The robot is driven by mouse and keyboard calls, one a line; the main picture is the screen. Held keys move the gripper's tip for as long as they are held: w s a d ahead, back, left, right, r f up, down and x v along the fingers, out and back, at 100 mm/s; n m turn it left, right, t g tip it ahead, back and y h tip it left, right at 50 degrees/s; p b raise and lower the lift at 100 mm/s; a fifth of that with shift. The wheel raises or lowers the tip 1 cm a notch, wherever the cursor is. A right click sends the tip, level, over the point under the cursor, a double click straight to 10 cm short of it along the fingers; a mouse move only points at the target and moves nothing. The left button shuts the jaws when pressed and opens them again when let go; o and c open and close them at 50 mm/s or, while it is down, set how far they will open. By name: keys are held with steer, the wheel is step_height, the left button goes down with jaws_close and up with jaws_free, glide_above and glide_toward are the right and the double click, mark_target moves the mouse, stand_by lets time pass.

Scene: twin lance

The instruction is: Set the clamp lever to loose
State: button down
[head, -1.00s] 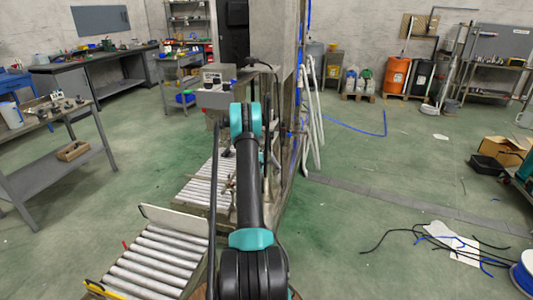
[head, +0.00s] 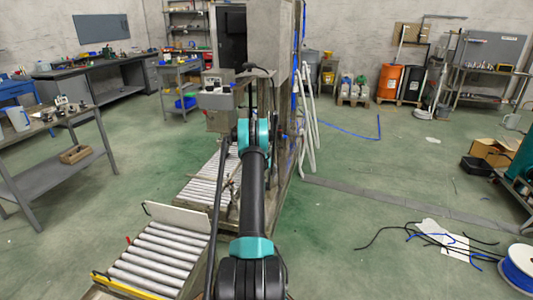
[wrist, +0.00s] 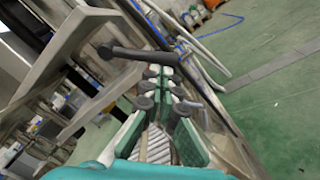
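A dark bar with a round end, which looks like the clamp lever (wrist: 138,53), crosses the wrist view just beyond my fingertips. It lies near a pale metal frame (wrist: 65,45). Its setting cannot be read from here. My gripper (wrist: 161,80) points toward it, with grey and teal fingers on either side of a gap. Rollers show through the gap, and nothing is visibly held. I cannot tell whether a fingertip touches the bar.
A grey machine box (head: 218,92) stands beyond my arm, beside a tall concrete-grey column (head: 271,40). Roller conveyors (head: 160,255) run along the left. White pipes (head: 309,120) lean right of the column. Green floor to the right is open, with loose cables (head: 430,238) and a blue spool (head: 518,268).

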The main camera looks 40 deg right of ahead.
steer(key=r+n, duration=0.1)
steer(key=n, duration=0.2)
steer(key=s+d+r+n, duration=0.1)
steer(key=n, duration=0.2)
steer(key=s+d+r+n, duration=0.1)
steer(key=n, duration=0.2)
steer(key=shift+s+r+t, duration=0.25)
steer(key=shift+r+t, duration=0.05)
steer(key=shift+r, duration=0.1)
steer(key=shift+d+r, duration=0.1)
steer(key=shift+r, duration=0.1)
steer(key=s+a+f, duration=0.4)
steer(key=s+a, duration=0.3)
steer(key=a, duration=0.1)
steer(key=shift+a+f, duration=0.15)
steer(key=shift+f, duration=0.1)
stand_by(0.4)
stand_by(0.4)
